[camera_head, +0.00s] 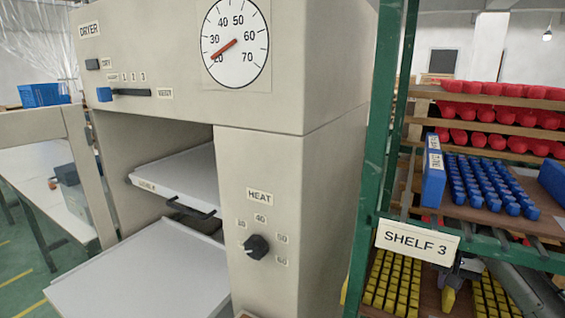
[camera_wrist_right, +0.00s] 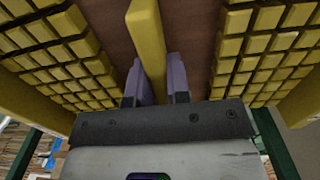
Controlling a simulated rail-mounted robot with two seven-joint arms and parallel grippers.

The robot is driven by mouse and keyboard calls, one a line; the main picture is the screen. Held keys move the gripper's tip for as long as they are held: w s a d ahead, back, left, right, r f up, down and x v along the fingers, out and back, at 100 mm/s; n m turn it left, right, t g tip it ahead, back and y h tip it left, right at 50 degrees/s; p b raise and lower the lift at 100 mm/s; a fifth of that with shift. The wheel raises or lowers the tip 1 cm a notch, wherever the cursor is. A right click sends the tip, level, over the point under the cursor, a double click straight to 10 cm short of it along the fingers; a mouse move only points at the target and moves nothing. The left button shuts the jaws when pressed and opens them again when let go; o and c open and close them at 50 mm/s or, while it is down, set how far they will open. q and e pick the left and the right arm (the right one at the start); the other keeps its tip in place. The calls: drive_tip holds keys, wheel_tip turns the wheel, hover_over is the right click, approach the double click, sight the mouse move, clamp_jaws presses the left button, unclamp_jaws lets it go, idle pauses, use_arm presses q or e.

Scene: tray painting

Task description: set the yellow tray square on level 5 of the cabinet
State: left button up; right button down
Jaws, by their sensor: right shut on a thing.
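The yellow tray (camera_head: 429,301) shows low at the right of the head view, a brown base with rows of small yellow blocks. My right gripper (camera_head: 456,276) is over its middle. In the right wrist view, the purple fingers of my right gripper (camera_wrist_right: 158,82) are shut on the tray's yellow centre bar (camera_wrist_right: 147,40), with yellow blocks on both sides. The tray is beside or inside the green-framed rack (camera_head: 385,120), below the "SHELF 3" sign; whether it rests on anything cannot be told. No level 5 label is readable. My left gripper is out of view.
A beige dryer cabinet (camera_head: 300,200) with a dial and knob fills the middle; white shelves (camera_head: 185,180) show in its opening. The rack's upper boards hold red pieces (camera_head: 490,112) and blue pieces (camera_head: 485,180). The "SHELF 3" sign (camera_head: 416,240) hangs close above the yellow tray.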

sight(440, 299)
drive_tip(key=a, duration=0.1)
drive_tip(key=w+a+f, duration=0.1)
drive_tip(key=shift+a+f, duration=0.1)
drive_tip(key=shift+a, duration=0.25)
drive_tip(key=f, duration=0.2)
drive_tip(key=s+a+f, duration=0.1)
drive_tip(key=f, duration=0.2)
drive_tip(key=s+a+f, duration=0.1)
drive_tip(key=f, duration=0.2)
drive_tip(key=shift+s+a+f, duration=0.1)
drive_tip(key=shift+a+f, duration=0.15)
drive_tip(key=d+r+p, duration=0.1)
drive_tip(key=d+r, duration=0.2)
drive_tip(key=shift+s+d+r+p, duration=0.1)
drive_tip(key=shift+s+r+p, duration=0.1)
drive_tip(key=shift+p, duration=0.1)
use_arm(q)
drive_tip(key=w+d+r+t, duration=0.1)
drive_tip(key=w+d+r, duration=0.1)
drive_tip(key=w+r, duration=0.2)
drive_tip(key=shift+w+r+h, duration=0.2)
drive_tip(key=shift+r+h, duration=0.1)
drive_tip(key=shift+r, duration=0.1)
use_arm(e)
drive_tip(key=shift+d+r, duration=0.6)
drive_tip(key=shift+r, duration=0.05)
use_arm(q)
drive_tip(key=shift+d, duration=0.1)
